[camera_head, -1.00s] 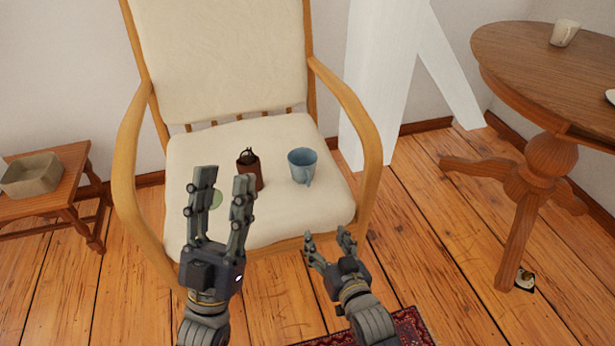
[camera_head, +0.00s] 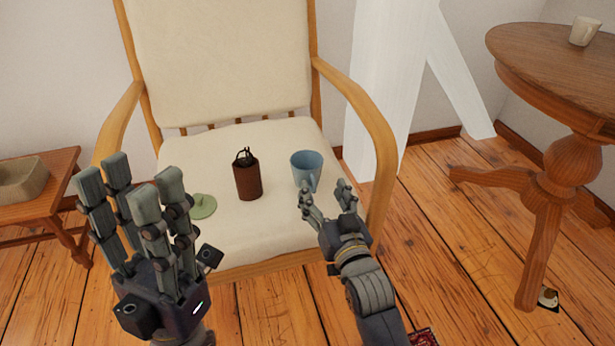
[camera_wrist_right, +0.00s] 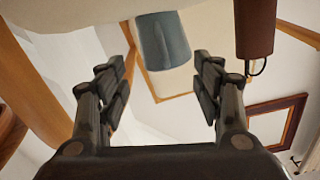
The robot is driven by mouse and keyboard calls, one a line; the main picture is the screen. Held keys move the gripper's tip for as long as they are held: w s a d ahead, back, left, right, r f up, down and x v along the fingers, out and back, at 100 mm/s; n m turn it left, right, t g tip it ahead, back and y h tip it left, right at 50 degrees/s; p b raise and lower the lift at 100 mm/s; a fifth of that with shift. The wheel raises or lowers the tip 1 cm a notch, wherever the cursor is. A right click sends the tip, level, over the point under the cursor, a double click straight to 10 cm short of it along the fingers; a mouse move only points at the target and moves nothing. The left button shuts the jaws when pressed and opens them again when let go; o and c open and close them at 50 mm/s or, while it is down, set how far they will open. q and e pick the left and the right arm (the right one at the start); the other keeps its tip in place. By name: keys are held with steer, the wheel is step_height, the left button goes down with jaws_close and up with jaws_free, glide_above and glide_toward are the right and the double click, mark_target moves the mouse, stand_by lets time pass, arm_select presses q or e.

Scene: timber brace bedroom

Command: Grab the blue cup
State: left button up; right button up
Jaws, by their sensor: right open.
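The blue cup (camera_head: 306,168) stands upright on the cream seat of the wooden armchair, towards its right side, with its handle facing the front. My right gripper (camera_head: 329,196) is open and empty, just in front of the cup and apart from it. In the right wrist view the cup (camera_wrist_right: 163,42) shows upside down, beyond and between the open fingers (camera_wrist_right: 160,80). My left gripper (camera_head: 130,190) is raised at the front left, its fingers apart, with nothing seen between them.
A brown cylindrical holder (camera_head: 247,178) stands left of the cup; it also shows in the right wrist view (camera_wrist_right: 254,28). A green object (camera_head: 202,206) lies further left. The chair's right armrest (camera_head: 378,125) is close to my right arm. A round table (camera_head: 535,60) stands at right.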

mark_target(315, 180)
steer(key=b+x, duration=0.2)
steer(key=x, duration=0.3)
steer(key=shift+s+a+r, duration=0.1)
steer(key=shift+s+a, duration=0.05)
steer(key=shift+a, duration=0.05)
jaws_close()
